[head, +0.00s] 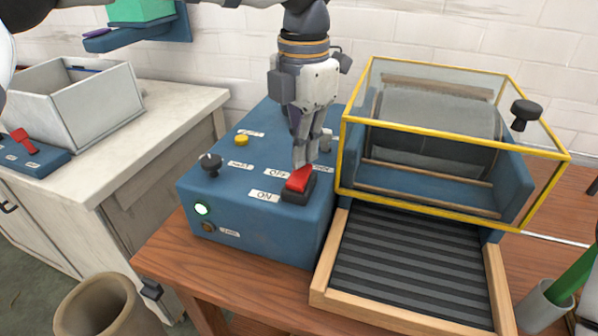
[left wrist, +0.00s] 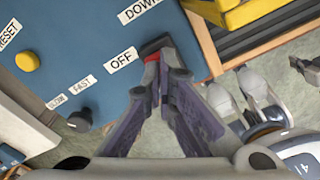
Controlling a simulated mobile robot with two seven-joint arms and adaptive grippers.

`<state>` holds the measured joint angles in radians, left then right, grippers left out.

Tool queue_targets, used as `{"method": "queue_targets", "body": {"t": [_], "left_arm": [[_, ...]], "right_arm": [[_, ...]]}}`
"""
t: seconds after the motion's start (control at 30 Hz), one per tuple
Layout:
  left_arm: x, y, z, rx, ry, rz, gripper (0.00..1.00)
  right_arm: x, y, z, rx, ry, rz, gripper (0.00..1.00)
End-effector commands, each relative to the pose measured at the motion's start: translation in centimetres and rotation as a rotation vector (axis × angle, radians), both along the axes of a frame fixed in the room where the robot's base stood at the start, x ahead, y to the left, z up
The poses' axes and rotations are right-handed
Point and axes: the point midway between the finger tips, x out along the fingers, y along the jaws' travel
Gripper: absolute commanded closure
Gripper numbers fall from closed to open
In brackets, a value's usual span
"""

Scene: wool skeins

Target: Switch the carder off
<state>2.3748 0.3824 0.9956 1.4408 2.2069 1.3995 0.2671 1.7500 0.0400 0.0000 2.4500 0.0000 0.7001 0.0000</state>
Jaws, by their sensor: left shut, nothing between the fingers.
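The carder's blue control box (head: 255,230) stands on a wooden table. Its red rocker switch (head: 299,180) sits in a dark housing near the box's front right edge, between the OFF and ON labels. My left gripper (head: 299,163) points down at the switch with its fingers shut and empty, at or just above the OFF side. In the left wrist view the closed fingertips (left wrist: 158,72) cover most of the red switch (left wrist: 151,60); whether they touch it I cannot tell.
The carder drum (head: 430,125) stands under a yellow-framed clear guard (head: 450,135), right beside my left gripper. A black knob (head: 210,164) and yellow button (head: 241,140) are on the box. A ribbed tray (head: 410,262) lies in front. Another red lever (head: 22,138) is far left.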

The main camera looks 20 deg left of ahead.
Motion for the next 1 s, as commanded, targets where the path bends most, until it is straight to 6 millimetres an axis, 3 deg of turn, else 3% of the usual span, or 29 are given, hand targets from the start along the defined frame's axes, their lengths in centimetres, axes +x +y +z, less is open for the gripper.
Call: {"method": "queue_targets", "body": {"t": [0.83, 1.0], "left_arm": [[0.0, 0.0, -1.3, 0.0, 0.001, 0.0, 1.0], [0.0, 0.0, -0.1, -0.001, -0.005, 0.001, 1.0]], "right_arm": [[0.1, 0.0, 0.1, 0.0, -0.003, 0.0, 1.0], [0.4, 0.0, 0.4, 0.0, -0.017, 0.0, 1.0]]}}
